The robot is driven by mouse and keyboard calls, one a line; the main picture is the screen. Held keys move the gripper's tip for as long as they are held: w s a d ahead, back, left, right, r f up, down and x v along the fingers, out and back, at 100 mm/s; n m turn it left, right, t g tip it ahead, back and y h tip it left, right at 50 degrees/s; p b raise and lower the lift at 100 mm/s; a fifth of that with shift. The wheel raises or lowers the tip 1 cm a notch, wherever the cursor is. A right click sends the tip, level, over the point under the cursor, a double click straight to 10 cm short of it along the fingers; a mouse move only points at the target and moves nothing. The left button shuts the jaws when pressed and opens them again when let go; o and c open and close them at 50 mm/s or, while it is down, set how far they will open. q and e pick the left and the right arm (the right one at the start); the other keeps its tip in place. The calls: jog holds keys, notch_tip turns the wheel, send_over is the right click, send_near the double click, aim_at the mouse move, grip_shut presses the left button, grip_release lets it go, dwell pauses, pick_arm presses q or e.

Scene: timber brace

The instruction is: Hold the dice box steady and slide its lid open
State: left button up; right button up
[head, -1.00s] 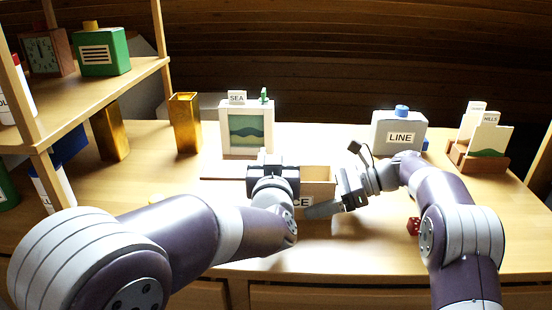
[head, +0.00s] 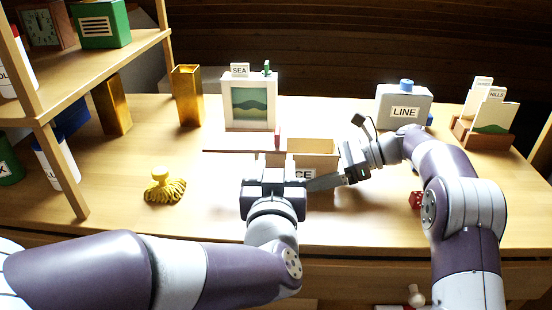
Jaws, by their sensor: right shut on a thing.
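The dice box (head: 322,163) is a wooden box on the table, with a white label (head: 304,174) on its front that my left gripper partly covers. Its top is open on the right side. The lid (head: 236,143) is a thin flat board sticking out to the left of the box, with a small reddish upright piece (head: 277,138) near its right end. My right gripper (head: 330,180) is shut on the box at its front right. My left gripper (head: 272,178) is in front of the box's left part; its fingertips are hidden, so its opening cannot be seen.
A red die (head: 416,200) lies near my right forearm. A yellow tufted brush (head: 165,186) is on the left. Behind stand a picture frame (head: 250,103), a grey LINE case (head: 403,106), a card holder (head: 485,134) and a brass vase (head: 187,96). A shelf (head: 105,70) bounds the left.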

jog(key=o, duration=1.1)
